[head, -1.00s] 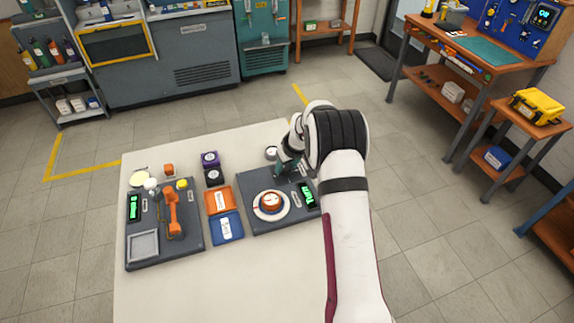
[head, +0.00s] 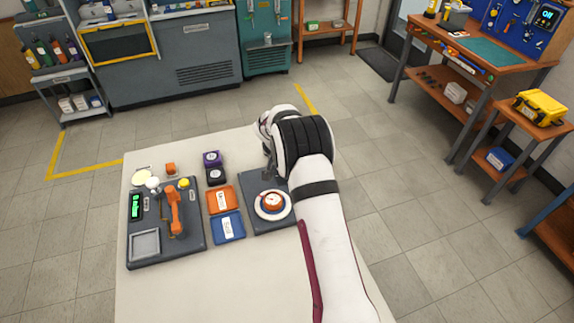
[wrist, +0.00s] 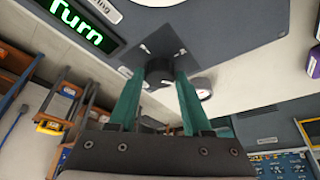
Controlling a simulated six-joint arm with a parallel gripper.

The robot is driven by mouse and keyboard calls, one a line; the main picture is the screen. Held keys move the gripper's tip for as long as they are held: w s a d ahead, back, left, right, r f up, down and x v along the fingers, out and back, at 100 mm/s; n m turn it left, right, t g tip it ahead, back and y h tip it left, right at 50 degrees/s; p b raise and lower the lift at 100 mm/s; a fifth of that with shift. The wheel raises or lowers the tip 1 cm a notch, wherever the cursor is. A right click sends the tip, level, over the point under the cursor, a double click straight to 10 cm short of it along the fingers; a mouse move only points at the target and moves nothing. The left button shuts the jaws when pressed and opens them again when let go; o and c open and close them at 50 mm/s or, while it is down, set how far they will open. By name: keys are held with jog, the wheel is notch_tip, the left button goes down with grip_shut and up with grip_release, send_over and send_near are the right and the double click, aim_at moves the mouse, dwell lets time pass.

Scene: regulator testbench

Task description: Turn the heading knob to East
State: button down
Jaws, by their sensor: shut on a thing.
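In the wrist view, the panel (wrist: 225,22) has a lit green display reading "Turn" (wrist: 78,18). A black knob (wrist: 158,66) stands on a dark square plate with small white marks (wrist: 181,50), which looks turned like a diamond. My gripper (wrist: 159,80) has its teal fingers on either side of this knob and is shut on it. I cannot read where the knob points. In the head view my arm hides the knob and the display.
The table's front (head: 200,290) is bare.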

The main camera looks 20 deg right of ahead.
jog(key=m+g, duration=0.1)
jog(key=m, duration=0.2)
jog(key=m+g+h, duration=0.1)
jog(key=m, duration=0.2)
jog(key=shift+w+a+m, duration=0.2)
jog(key=shift+m, duration=0.2)
jog(key=shift+g, duration=0.3)
jog(key=shift+c, duration=1.7)
grip_release()
jog(key=v, duration=1.5)
jog(key=shift+a+r, duration=0.25)
jog(key=shift+s, duration=0.1)
